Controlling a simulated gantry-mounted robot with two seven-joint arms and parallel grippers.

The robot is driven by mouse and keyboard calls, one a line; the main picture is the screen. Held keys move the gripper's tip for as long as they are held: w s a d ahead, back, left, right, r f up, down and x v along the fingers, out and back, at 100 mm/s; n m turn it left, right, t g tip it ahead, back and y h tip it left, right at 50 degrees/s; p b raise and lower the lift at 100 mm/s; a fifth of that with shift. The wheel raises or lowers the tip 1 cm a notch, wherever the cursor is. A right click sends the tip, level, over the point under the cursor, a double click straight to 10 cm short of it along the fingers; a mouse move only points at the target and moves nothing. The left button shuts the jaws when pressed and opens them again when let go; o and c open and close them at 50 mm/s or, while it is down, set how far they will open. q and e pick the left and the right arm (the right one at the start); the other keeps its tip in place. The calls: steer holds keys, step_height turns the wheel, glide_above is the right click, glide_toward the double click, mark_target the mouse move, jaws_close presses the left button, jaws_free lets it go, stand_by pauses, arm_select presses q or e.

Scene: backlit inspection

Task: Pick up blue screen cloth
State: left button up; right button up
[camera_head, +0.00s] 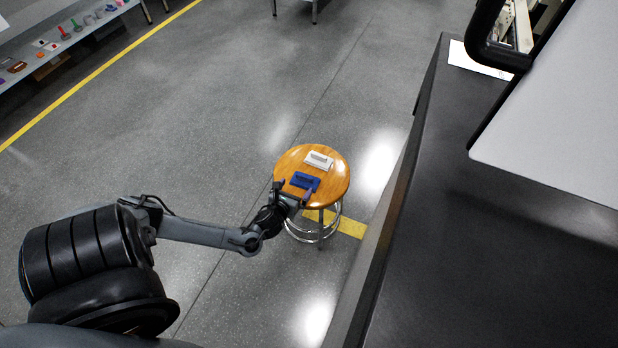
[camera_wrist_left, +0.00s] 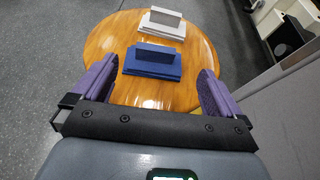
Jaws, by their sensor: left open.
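The blue screen cloth (camera_head: 305,181) lies on a round wooden stool (camera_head: 284,170), with a raised upright ridge along its middle. In the left wrist view the blue cloth (camera_wrist_left: 153,63) sits ahead of and between my fingers. My left gripper (camera_head: 293,193) is open and empty at the stool's near edge. In the left wrist view its two purple-padded fingers (camera_wrist_left: 152,85) are spread wide, apart from the cloth. A white cloth of similar shape (camera_head: 318,160) lies just behind the blue one; it also shows in the left wrist view (camera_wrist_left: 162,25). My right gripper is not in view.
A large dark surface (camera_head: 490,210) with a pale panel (camera_head: 565,110) fills the right side, close beside the stool. A shelf with several small items (camera_head: 60,35) stands at the far left. The grey floor (camera_head: 200,130) left of the stool is clear.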

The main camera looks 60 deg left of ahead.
mark_target(304, 176)
arm_select(q)
steer(key=b+x, duration=0.2)
steer(key=x, duration=0.2)
steer(key=shift+w+a+f, duration=0.1)
steer(key=shift+a+f, duration=0.1)
steer(key=shift+f, duration=0.05)
steer(key=shift+w+a+f+b, duration=0.15)
steer(key=shift+w+a+b, duration=0.15)
steer(key=shift+w+b, duration=0.1)
steer(key=b+x, duration=0.1)
steer(key=x, duration=0.1)
steer(key=f+b+x, duration=0.1)
steer(key=b+x, duration=0.1)
steer(key=shift+a+f+b, duration=0.1)
steer(key=shift+b, duration=0.2)
steer(key=shift+w+a, duration=0.2)
steer(key=shift+w, duration=0.15)
steer(key=c, duration=1)
